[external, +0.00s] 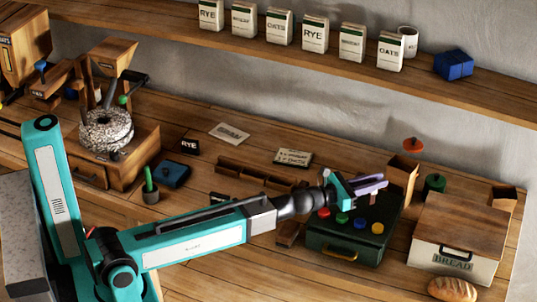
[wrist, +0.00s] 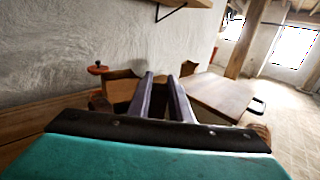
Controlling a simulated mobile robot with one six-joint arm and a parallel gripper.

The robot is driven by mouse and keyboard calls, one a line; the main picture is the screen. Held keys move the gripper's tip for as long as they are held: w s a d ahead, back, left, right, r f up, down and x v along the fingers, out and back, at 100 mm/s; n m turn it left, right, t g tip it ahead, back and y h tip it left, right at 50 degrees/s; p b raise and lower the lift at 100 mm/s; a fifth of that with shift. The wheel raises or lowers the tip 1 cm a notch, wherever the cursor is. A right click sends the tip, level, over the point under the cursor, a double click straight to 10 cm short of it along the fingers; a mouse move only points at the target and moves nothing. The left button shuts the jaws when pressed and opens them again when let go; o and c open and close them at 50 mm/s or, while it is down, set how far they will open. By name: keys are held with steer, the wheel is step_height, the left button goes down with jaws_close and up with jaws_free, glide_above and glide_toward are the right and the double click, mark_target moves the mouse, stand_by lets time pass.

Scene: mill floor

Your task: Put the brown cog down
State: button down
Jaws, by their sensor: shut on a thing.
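My gripper (external: 381,183) is stretched out over the green box at the right part of the bench, with its purple fingers pointing right. In the wrist view, the two fingers (wrist: 160,78) stand close together with a narrow dark brown strip between them. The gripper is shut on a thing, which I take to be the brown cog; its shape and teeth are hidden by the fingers. No other brown cog stands out clearly in either view. The fingers are above the bench, near an open wooden box (external: 403,173).
Below my gripper is a dark green box (external: 345,250) with coloured knobs on top. A bread bin (external: 455,265), a loaf (external: 452,290) and a red-orange disc (external: 413,143) are nearby. A millstone (external: 106,131) stands left. A shelf (external: 290,52) with packets runs above.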

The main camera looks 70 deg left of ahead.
steer(key=shift+f+b, duration=1)
steer(key=shift+f, duration=0.75)
steer(key=shift+f, duration=0.15)
steer(key=c, duration=1.6)
jaws_free()
steer(key=shift+s+b, duration=0.5)
steer(key=shift+s, duration=2.15)
steer(key=shift+w+r+p, duration=0.15)
steer(key=shift+r+p, duration=2.1)
steer(key=shift+r, duration=1.4)
